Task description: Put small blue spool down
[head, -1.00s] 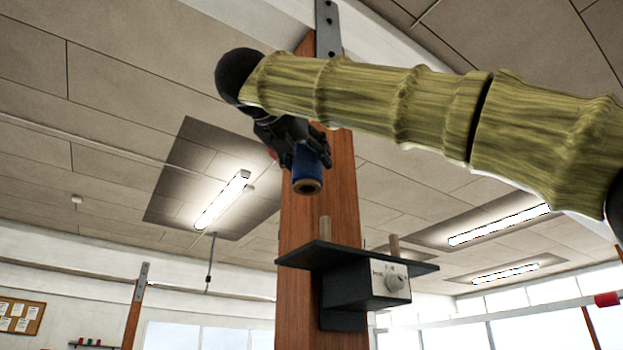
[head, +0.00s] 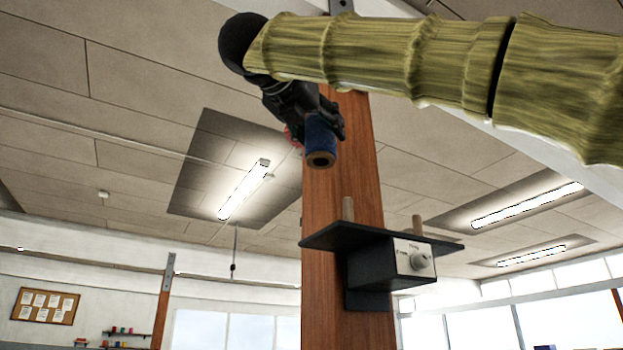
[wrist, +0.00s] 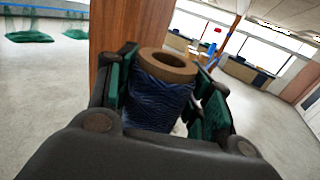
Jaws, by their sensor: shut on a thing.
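A small blue spool (head: 321,138) with a tan core is held high in front of a wooden post (head: 345,180). My gripper (head: 318,125) is shut on it. In the wrist view the spool (wrist: 160,100) stands between the green-lined jaws, its ring-shaped top end showing. A black shelf bracket (head: 325,238) with two upright wooden pegs (head: 348,208) is fixed to the post below the gripper. The spool is apart from the pegs, above and slightly left of the left one. Part of the spool is hidden by the jaws.
A dial box (head: 414,258) sits under the shelf on its right side. Green nets (wrist: 28,36) lie on the floor far off in the wrist view. A noticeboard (head: 45,306) and a small wall shelf of spools (head: 125,332) are at the far left.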

